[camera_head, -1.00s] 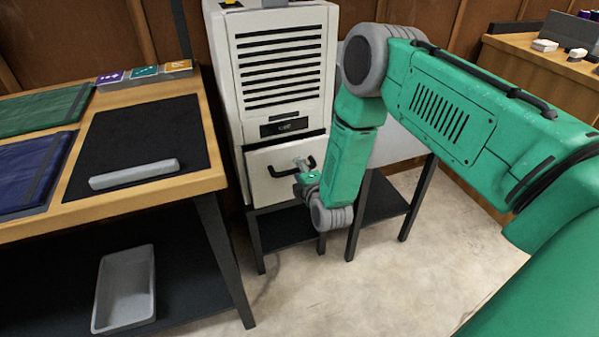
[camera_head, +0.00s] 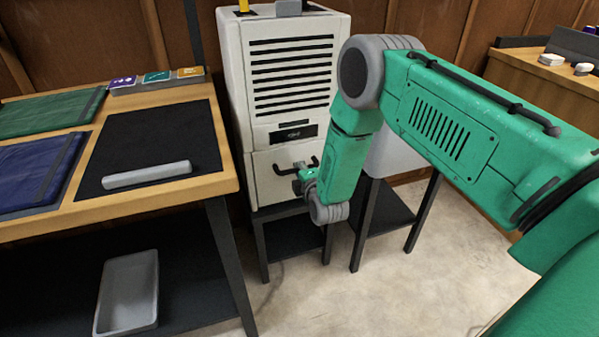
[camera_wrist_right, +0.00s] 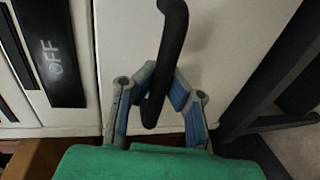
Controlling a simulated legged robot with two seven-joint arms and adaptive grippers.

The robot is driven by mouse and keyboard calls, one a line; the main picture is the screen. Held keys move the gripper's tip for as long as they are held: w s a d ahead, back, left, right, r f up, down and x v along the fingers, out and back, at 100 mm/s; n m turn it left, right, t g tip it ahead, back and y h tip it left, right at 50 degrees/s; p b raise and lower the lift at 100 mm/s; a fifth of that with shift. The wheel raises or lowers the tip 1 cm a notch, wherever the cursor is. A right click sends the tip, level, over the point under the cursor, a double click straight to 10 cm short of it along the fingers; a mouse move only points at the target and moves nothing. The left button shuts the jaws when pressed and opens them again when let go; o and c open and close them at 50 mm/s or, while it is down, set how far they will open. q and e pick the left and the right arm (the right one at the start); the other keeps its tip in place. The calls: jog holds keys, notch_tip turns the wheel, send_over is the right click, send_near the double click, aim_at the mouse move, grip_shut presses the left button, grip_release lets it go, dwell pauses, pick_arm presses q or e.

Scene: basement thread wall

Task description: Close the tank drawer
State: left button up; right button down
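The tank drawer (camera_head: 266,184) is the pale lower front of the tall white unit (camera_head: 240,100). Its front looks flush or nearly flush with the unit, with no clear gap in the head view. The drawer's black handle (camera_head: 282,171) is partly hidden by my right gripper (camera_head: 300,170). In the right wrist view the handle (camera_wrist_right: 173,28) passes between the bent fingers of my right gripper (camera_wrist_right: 163,78), whose blue pads are drawn in around it. The drawer front (camera_wrist_right: 125,35) lies just beyond. My left gripper is out of view.
A wooden workbench (camera_head: 190,188) with a black mat and grey bar stands at left. A grey tray (camera_head: 128,292) lies on its lower shelf. A black stand (camera_head: 290,235) supports the unit. Open floor (camera_head: 400,295) lies in front.

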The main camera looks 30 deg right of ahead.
jog(key=c, duration=1.7)
grip_release()
jog(key=shift+d, duration=0.25)
jog(key=shift+c, duration=0.2)
jog(key=shift+o, duration=1)
jog(key=shift+d, duration=0.1)
jog(key=shift+s+a, duration=0.2)
jog(key=v, duration=1.1)
jog(key=shift+s, duration=0.25)
